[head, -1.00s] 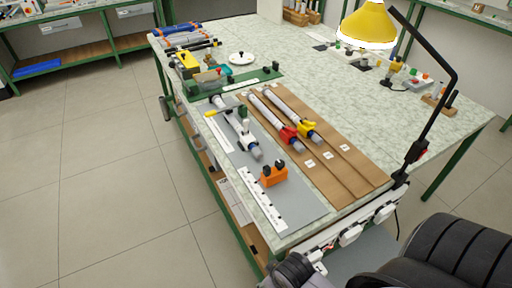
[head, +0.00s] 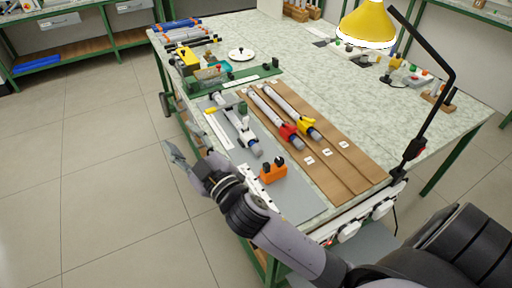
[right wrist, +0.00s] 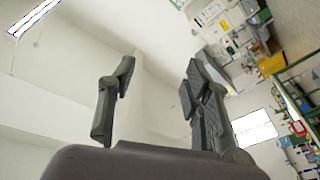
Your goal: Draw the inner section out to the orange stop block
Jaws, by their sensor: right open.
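A grey telescoping rod lies on the grey mat (head: 298,198) near the table's left edge. Its inner section (head: 256,149) shows as a short grey end, pointing toward the orange stop block (head: 272,173), with a gap between them. A green knob (head: 241,108) and a white clamp-like part sit along the rod. My right gripper (head: 186,149) is open and empty, out past the table's left edge, left of the rod and block. Its two spread fingers also show in the right wrist view (right wrist: 158,85), with nothing between them. My left gripper is out of view.
Two more rods, with a red collar (head: 288,133) and a yellow collar (head: 307,127), lie on brown boards right of the mat. A green fixture (head: 235,83) stands behind. A black lamp arm (head: 432,105) rises at the right. Floor left of the table is clear.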

